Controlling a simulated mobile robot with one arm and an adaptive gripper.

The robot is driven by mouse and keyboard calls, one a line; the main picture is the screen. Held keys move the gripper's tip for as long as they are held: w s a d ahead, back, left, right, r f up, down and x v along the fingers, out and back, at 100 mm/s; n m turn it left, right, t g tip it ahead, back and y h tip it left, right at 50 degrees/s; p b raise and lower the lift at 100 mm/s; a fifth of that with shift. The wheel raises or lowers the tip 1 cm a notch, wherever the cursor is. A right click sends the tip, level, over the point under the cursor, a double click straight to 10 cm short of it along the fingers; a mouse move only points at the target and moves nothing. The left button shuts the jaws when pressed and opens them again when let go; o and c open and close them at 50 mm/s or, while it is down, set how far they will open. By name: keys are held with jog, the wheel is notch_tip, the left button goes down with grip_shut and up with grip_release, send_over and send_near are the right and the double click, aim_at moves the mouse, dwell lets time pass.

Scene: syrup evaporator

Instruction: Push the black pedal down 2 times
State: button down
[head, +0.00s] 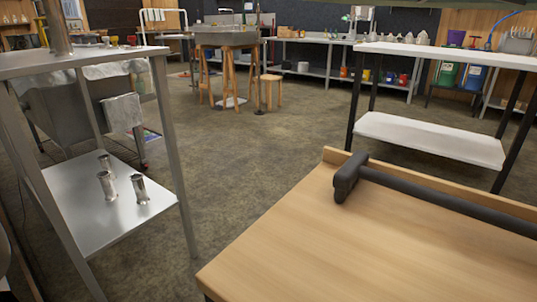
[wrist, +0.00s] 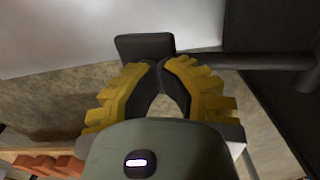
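In the wrist view a flat black pad (wrist: 145,47) sits just beyond my fingertips. A dark round bar (wrist: 262,60) runs from near it to the right; together they look like the black pedal. My gripper (wrist: 159,64) has yellow-and-black fingers whose tips meet, with nothing seen between them. The tips overlap the pad's lower edge in the picture; I cannot tell whether they touch it. In the head view a black bar with a thick end block (head: 350,178) lies along a wooden table's raised edge; I cannot tell whether it is the same thing. My gripper is not in the head view.
The wooden table (head: 330,255) fills the lower right of the head view. A metal shelf stand (head: 100,215) with several metal cylinders stands at left. A white two-level table (head: 430,138) stands at right. Open floor (head: 240,150) lies between them.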

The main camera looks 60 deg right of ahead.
notch_tip(320, 180, up, 8)
jog(key=p, duration=0.8)
jog(key=shift+s, duration=0.4)
jog(key=shift+f, duration=0.1)
jog(key=shift+w+d+f+b, duration=0.1)
jog(key=shift+w+f+b, duration=0.1)
jog(key=shift+f+b, duration=1.8)
jog(key=shift+w+f+b, duration=0.2)
jog(key=shift+f+b, duration=1.2)
jog(key=shift+f, duration=1.15)
jog(key=r+p, duration=0.6)
jog(key=shift+s+r, duration=0.15)
jog(key=shift+s, duration=0.1)
jog(key=r+p, duration=0.3)
jog(key=shift+s, duration=0.3)
jog(key=shift+r, duration=0.1)
